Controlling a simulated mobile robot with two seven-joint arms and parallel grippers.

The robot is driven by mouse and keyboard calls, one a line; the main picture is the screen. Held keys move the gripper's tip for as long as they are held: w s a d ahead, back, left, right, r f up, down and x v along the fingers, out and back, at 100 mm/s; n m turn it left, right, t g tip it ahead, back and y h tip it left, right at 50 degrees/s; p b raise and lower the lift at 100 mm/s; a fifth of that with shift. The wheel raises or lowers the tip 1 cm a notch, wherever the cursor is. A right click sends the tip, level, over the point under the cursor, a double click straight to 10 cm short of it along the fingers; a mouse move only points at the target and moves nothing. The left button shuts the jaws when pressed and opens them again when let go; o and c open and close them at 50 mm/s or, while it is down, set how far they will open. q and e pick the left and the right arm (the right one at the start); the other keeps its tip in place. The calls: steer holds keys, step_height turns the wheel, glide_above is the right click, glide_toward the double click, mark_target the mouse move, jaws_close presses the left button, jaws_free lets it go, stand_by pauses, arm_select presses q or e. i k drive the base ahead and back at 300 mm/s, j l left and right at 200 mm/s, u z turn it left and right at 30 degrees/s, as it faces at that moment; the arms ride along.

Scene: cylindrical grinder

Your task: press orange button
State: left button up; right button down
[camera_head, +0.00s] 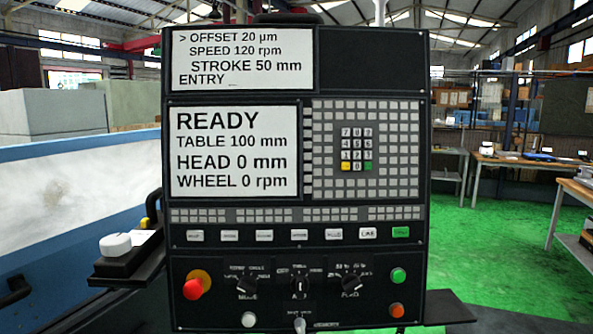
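The orange button (397,310) is a small round button at the lower right of the black control panel (240,262). It sits directly below a round green button (398,275). Nothing covers it. Neither of my grippers shows in the head view.
The panel carries two screens, one reading READY (234,150), a keypad (357,149), rotary knobs, a red mushroom button (193,289) and a white button (249,319). A ledge with a white knob (115,244) juts out at left. Green floor and workbenches lie at right.

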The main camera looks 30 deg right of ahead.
mark_target(398, 310)
steer(key=z, duration=1.45)
